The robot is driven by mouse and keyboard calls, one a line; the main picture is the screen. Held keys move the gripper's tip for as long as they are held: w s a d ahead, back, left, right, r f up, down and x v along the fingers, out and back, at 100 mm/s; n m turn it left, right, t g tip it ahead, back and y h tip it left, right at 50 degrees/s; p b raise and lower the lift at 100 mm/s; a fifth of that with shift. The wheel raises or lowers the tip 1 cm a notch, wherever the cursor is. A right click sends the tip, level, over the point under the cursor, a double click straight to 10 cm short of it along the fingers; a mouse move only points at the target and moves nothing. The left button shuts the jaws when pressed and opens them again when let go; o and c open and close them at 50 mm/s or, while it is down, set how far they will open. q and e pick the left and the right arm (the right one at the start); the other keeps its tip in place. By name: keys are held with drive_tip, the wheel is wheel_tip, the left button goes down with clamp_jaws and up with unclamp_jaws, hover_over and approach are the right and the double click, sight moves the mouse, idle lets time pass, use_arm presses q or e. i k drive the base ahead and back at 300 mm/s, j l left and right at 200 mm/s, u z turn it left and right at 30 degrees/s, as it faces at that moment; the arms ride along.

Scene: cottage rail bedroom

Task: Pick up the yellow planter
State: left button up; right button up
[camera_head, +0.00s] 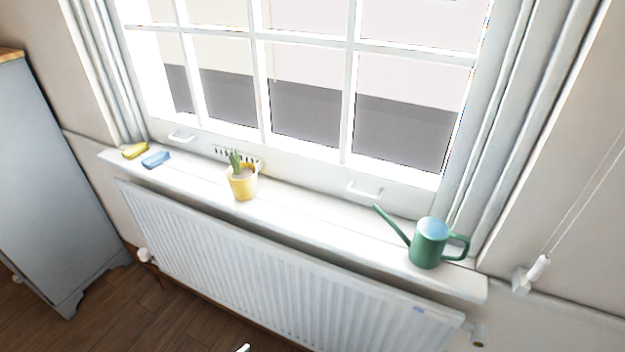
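The yellow planter (243,187) stands upright on the white windowsill (320,221), left of the sill's middle. It is a small pot holding soil and a green plant with upright leaves. Nothing covers it in the head view. Neither of my grippers can be made out in this view. A small white piece shows at the bottom edge, too little of it to tell what it is.
A green watering can (428,246) stands at the sill's right end, spout pointing left. A yellow block (135,151) and a blue block (156,160) lie at its left end. A white radiator (280,275) is below the sill. A grey cabinet (50,180) stands at left.

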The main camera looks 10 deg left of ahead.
sight(245, 189)
drive_tip(key=j+z, duration=0.25)
drive_tip(key=j, duration=0.4)
drive_tip(key=j+z, duration=0.3)
drive_tip(key=j, duration=0.4)
